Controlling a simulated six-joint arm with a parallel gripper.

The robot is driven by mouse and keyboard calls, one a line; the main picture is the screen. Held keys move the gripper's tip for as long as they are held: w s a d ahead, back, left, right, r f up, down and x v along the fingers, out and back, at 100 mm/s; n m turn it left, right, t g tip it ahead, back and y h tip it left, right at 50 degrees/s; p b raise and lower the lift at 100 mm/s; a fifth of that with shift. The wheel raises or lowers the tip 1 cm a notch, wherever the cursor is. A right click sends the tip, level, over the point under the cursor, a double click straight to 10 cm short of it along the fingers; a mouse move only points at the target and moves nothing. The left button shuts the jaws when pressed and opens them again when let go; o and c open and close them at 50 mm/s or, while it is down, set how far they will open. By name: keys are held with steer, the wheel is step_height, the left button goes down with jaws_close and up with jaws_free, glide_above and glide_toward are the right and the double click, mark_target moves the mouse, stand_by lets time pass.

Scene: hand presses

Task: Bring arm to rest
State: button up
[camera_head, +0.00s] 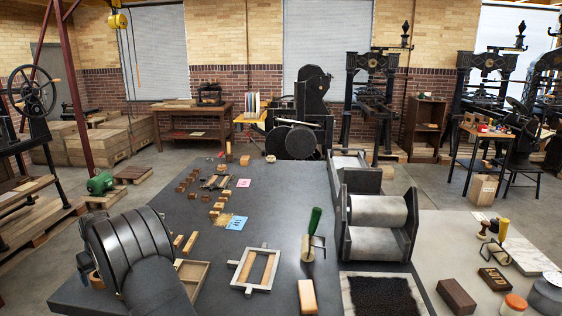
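My arm shows as a large dark grey ribbed link at the lower left, over the near left part of the dark grey worktable (285,200).
A green-handled roller (314,222), a light frame (238,263), a wooden block (307,297) and a shallow tray (205,272) lie right of my arm. A roller press (378,212) stands right of them, behind a black inked slab (382,296). Small blocks (216,206) lie farther back.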

steer(key=v, duration=1.1)
steer(key=x, duration=1.2)
steer(key=shift+a+f, duration=0.1)
steer(key=shift+f, duration=0.05)
step_height(320, 180, up, 4)
steer(key=shift+r, duration=0.2)
steer(key=w+d+r, duration=0.4)
steer(key=d+r, duration=0.3)
steer(key=d, duration=0.4)
step_height(320, 180, up, 18)
steer(key=w+d+m, duration=0.1)
steer(key=w+d, duration=0.4)
steer(key=d, duration=0.2)
steer(key=w+d+m+t, duration=0.1)
steer(key=w+d+m, duration=0.1)
steer(key=w+d, duration=0.3)
steer(key=shift+d+h, duration=0.3)
steer(key=shift+d, duration=0.9)
steer(key=shift+r, duration=0.1)
